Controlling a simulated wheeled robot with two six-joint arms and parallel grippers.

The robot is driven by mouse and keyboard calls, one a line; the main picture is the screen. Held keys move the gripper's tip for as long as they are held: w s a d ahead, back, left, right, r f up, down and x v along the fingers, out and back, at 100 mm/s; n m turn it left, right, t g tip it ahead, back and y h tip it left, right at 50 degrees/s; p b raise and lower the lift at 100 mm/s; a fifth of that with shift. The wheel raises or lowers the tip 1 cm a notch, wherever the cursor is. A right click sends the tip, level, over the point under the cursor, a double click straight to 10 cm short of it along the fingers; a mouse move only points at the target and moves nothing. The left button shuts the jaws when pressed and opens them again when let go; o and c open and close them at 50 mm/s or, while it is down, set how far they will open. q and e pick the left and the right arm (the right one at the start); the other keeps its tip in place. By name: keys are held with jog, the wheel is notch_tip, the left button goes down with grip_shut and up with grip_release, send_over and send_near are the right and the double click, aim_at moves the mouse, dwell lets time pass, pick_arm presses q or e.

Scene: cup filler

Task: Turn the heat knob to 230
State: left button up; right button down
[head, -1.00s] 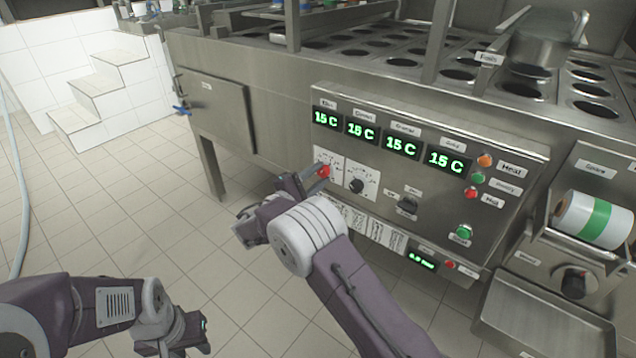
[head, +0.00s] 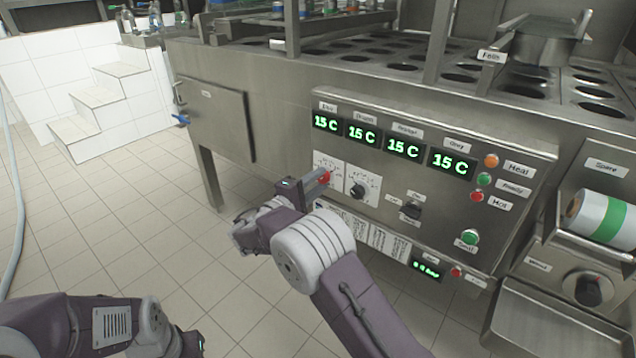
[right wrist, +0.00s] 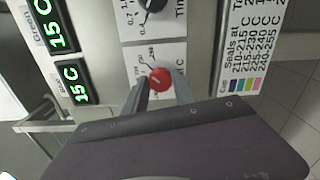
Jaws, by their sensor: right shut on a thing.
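The red heat knob (head: 324,177) sits on a white dial plate at the left of the steel control panel. In the right wrist view the red knob (right wrist: 160,79) shows between my two fingers, with dial numbers around it only partly readable. My right gripper (head: 318,184) is at the knob and shut on it. A black knob (head: 357,190) on its own dial plate is just to the right. My left gripper (head: 192,345) is low at the left, far from the panel, and its fingers are mostly out of frame.
Green displays (head: 404,149) above the knobs read 15 C. Orange, green and red lamps, a black switch (head: 411,210) and a green button (head: 469,237) are to the right. A printed seal temperature chart (right wrist: 245,45) is beside the dial. Open tiled floor lies left.

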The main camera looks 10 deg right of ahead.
jog(key=shift+f, duration=0.1)
jog(key=c, duration=1)
grip_release()
jog(key=p+v, duration=0.3)
jog(key=v, duration=0.6)
jog(key=shift+p, duration=0.4)
